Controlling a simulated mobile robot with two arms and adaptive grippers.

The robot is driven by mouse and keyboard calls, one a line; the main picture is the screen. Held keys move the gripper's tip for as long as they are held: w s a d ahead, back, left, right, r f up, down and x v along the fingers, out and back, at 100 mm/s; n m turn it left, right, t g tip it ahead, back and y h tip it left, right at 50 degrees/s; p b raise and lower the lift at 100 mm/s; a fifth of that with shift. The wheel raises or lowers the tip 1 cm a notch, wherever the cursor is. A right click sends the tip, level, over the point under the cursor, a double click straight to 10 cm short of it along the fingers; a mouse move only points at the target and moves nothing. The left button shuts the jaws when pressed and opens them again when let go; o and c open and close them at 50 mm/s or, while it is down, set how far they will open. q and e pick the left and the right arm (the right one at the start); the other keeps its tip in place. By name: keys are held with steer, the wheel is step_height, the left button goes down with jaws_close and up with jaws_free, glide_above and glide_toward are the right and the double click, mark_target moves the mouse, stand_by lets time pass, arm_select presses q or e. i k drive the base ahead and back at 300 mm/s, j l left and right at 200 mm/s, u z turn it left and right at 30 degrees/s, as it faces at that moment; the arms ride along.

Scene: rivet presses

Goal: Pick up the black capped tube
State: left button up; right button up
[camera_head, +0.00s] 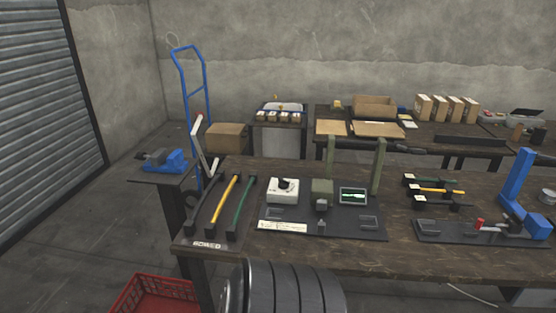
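Three long tubes lie side by side at the left end of the near workbench: a black tube (208,201), a yellow tube (225,199) and a green tube (242,205), with dark ends. Behind a label reading "BOWED" (207,245), the black one is leftmost. A second group of short tubes with black ends lies on the right of the bench; a yellow tube (441,190) is in its middle and a dark tube (437,203) is nearest. Small pale tags sit at their left ends. Neither of my grippers is in view.
A dark mat (344,231) holds a white dial box (283,191) and a screen (353,196). A blue press (516,181) stands at the right. A red crate (158,297) is on the floor. A blue hand truck (190,92) and a back bench with boxes stand behind.

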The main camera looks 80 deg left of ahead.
mark_target(189, 226)
steer(key=u, duration=3.3)
